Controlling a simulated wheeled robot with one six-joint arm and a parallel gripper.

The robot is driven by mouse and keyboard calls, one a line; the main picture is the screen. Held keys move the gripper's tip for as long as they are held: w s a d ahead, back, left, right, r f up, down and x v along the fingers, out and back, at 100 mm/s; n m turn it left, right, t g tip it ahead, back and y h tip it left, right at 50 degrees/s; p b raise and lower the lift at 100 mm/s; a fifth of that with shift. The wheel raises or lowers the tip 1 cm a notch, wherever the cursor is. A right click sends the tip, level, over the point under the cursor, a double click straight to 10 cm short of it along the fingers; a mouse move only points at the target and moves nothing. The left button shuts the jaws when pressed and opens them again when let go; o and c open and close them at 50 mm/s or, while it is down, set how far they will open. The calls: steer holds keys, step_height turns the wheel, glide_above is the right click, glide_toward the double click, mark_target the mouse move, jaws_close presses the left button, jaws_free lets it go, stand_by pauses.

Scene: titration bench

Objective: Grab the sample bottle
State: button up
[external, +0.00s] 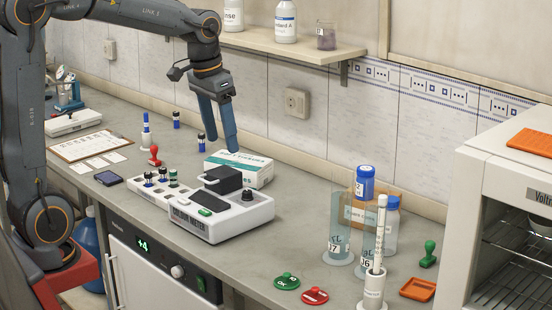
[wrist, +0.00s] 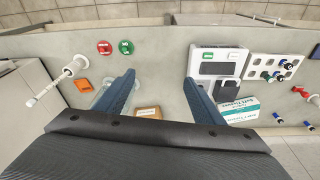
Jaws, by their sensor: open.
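My gripper (external: 222,147) is open and empty, pointing down above the back of the bench near a white-and-green box. In the wrist view its two blue fingers stand wide apart with bare bench between their tips (wrist: 160,77). No bottle is clearly labelled as the sample. A blue-capped bottle with a blue label (external: 364,182) shows at the bench's right, by a brown cardboard box (external: 350,214). A clear bottle with a blue cap (external: 391,228) stands beside it. Both are to the right of my gripper and apart from it.
Tinted glass cylinders (external: 339,235) and a white holder with an upright stick (external: 373,290) stand in front of the bottles. A white tester (external: 222,218) and the white-and-green box (external: 240,168) are near my gripper. A shelf (external: 285,45) overhangs behind; a white cabinet (external: 505,170) bounds the right.

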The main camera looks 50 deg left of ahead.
steer(key=w+d+m+b, duration=0.1)
steer(key=w+d, duration=0.2)
steer(key=w, duration=0.3)
steer(key=w+d+m+h+b, duration=0.1)
steer(key=w+d, duration=0.3)
steer(key=w, duration=0.3)
steer(key=w+d+m+b, duration=0.1)
steer(key=w+d+m, duration=0.15)
steer(key=w, duration=0.35)
steer(key=m+t+h+b, duration=0.1)
steer(key=m+b, duration=0.1)
glide_above(391, 205)
steer(key=a, duration=0.3)
step_height(391, 205, down, 3)
steer(key=shift+h, duration=0.3)
steer(key=shift+w+d+f+p, duration=0.3)
steer(key=shift+f+p, duration=0.25)
steer(key=shift+f, duration=2.5)
steer(key=shift+w+d+f+p, duration=0.25)
steer(key=shift+f+p, duration=0.25)
steer(key=shift+f, duration=2.55)
steer(key=shift+w+d+f+p, duration=0.3)
steer(key=shift+f+p, duration=0.25)
steer(key=shift+f, duration=2.5)
steer(key=c, duration=1.4)
steer(key=shift+c, duration=0.2)
